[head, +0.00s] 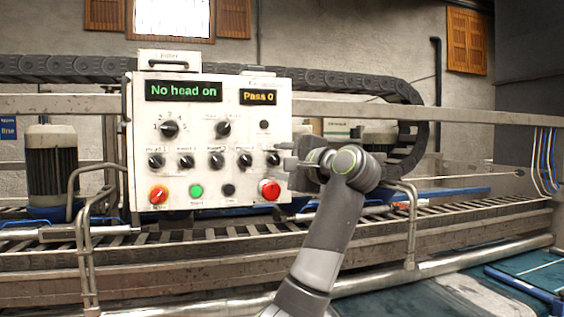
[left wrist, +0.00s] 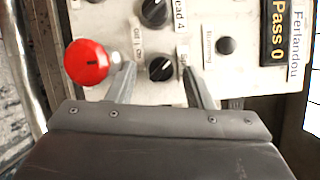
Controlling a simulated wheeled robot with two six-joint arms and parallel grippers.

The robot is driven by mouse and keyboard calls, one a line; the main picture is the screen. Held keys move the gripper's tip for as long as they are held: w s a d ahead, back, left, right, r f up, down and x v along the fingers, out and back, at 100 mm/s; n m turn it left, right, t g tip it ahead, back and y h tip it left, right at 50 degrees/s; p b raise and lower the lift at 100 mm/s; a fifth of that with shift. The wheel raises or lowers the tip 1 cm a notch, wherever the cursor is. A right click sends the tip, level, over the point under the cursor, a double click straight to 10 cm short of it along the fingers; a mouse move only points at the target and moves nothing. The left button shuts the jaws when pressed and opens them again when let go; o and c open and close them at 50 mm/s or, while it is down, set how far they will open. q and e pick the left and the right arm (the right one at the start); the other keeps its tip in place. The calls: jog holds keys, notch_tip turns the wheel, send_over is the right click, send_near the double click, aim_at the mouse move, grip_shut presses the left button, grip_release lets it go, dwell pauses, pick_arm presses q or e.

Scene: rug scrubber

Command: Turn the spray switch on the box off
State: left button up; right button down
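The cream control box (head: 210,185) stands centre left in the head view, its panel full of knobs and buttons. The spray switch, a small black rotary knob (head: 273,160), is at the right end of the lower knob row. It also shows in the left wrist view (left wrist: 160,67), with Off and On labels beside it. My left gripper (head: 285,157) is in front of it. In the left wrist view its open fingers (left wrist: 160,78) stand either side of the knob, with gaps. I cannot tell how deep they reach. My right gripper is in neither view.
A red button (head: 269,190) sits just below the switch and close to one finger in the left wrist view (left wrist: 87,63). The Head 4 knob (head: 244,160) is beside it. Displays read "No head on" (head: 183,91) and "Pass 0" (head: 258,97). A metal rail (head: 411,225) stands right.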

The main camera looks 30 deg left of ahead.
pick_arm(q)
jog(key=shift+s+d+b, duration=0.1)
jog(key=shift+d+b, duration=0.2)
jog(key=shift+d, duration=0.2)
jog(key=b+v, duration=0.4)
jog(key=v, duration=1.2)
jog(key=shift+d, duration=0.2)
jog(key=shift+s+r, duration=0.1)
jog(key=shift+r, duration=0.05)
